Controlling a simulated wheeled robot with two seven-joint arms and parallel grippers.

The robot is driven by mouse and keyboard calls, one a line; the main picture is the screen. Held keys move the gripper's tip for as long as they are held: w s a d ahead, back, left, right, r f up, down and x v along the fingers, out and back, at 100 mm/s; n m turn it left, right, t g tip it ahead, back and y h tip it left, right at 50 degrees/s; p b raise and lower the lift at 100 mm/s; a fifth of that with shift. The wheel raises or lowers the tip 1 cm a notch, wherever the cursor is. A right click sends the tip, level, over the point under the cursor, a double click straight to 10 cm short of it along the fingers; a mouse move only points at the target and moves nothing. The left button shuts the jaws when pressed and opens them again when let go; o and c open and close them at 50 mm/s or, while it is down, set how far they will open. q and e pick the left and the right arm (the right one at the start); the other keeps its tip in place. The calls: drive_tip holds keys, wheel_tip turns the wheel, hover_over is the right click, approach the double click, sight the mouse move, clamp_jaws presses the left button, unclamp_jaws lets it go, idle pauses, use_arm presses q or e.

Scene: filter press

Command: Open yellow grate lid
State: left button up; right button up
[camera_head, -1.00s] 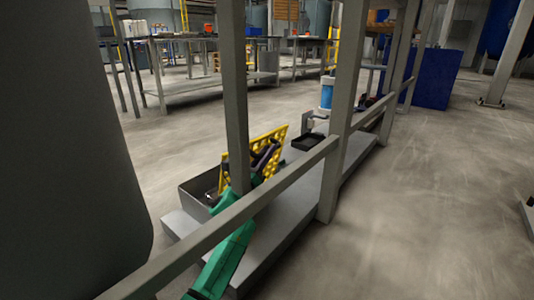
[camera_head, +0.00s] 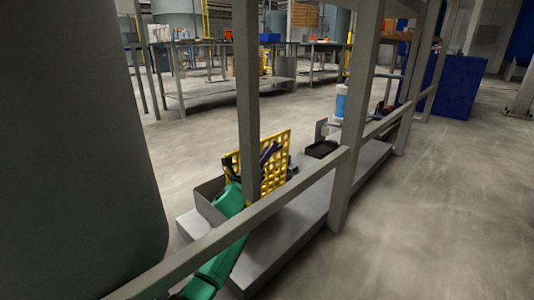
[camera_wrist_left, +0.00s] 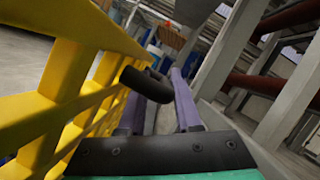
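The yellow grate lid (camera_head: 276,172) stands raised, close to upright, at the grey box (camera_head: 208,192) in the head view. It also fills the left side of the left wrist view (camera_wrist_left: 62,85). My green left arm reaches past the railing to the lid. My left gripper (camera_head: 272,150) is beside the lid's upper part, partly hidden by a post. In the wrist view its two purple fingers (camera_wrist_left: 158,95) are apart. A black bar (camera_wrist_left: 147,84) projects from the lid's side across the finger area; I cannot tell whether it touches them. My right gripper is out of view.
A grey railing (camera_head: 245,220) with posts stands between me and the box. A low grey platform (camera_head: 290,235) carries the box, a black tray (camera_head: 321,149) and a blue-and-white cylinder (camera_head: 341,102). A large dark tank (camera_head: 75,150) blocks the left. Floor is clear on the right.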

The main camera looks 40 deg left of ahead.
use_arm(q)
drive_tip(key=shift+s, duration=0.15)
drive_tip(key=shift+s+d+f+p, duration=0.1)
drive_tip(key=shift+s+d+p, duration=0.05)
drive_tip(key=shift+s+p, duration=0.15)
drive_tip(key=p+v, duration=0.4)
drive_tip(key=v, duration=0.9)
drive_tip(key=shift+s, duration=0.3)
drive_tip(key=shift+f, duration=0.15)
